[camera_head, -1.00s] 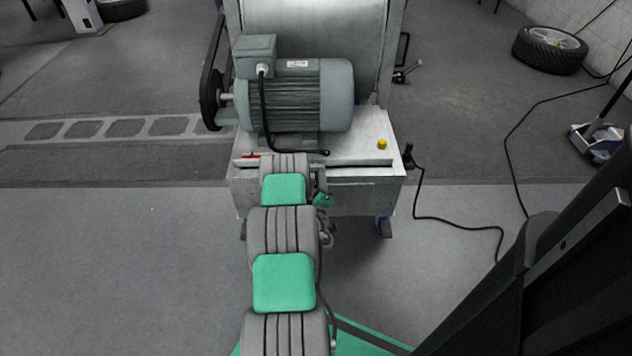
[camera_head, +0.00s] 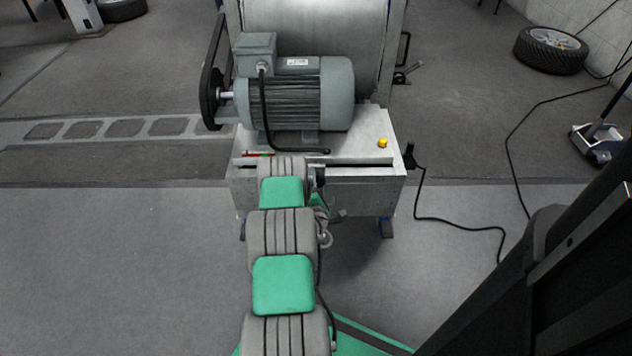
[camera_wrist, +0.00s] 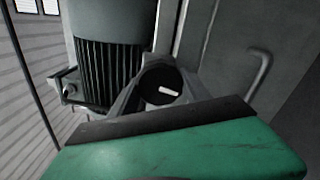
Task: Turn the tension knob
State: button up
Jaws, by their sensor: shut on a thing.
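The tension knob (camera_wrist: 158,80) is a round black knob with a white pointer mark, in the middle of the wrist view. The mark lies close to level, tilted slightly down to the right. My gripper (camera_wrist: 160,98) has its grey fingers around the knob and is shut on it. In the head view my own arm hides the knob and the gripper at the front of the machine's base (camera_head: 365,186).
A grey motor (camera_head: 290,95) sits on the base, with a belt (camera_head: 212,70) at its left. A yellow button (camera_head: 382,142) stands at the right of the top. A cable (camera_head: 455,222) crosses the floor at right.

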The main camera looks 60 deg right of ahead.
jog(key=n, duration=0.6)
jog(key=shift+b, duration=0.3)
jog(key=n, duration=0.7)
jog(key=shift+s, duration=0.15)
jog(key=o, duration=1.4)
jog(key=shift+f, duration=0.1)
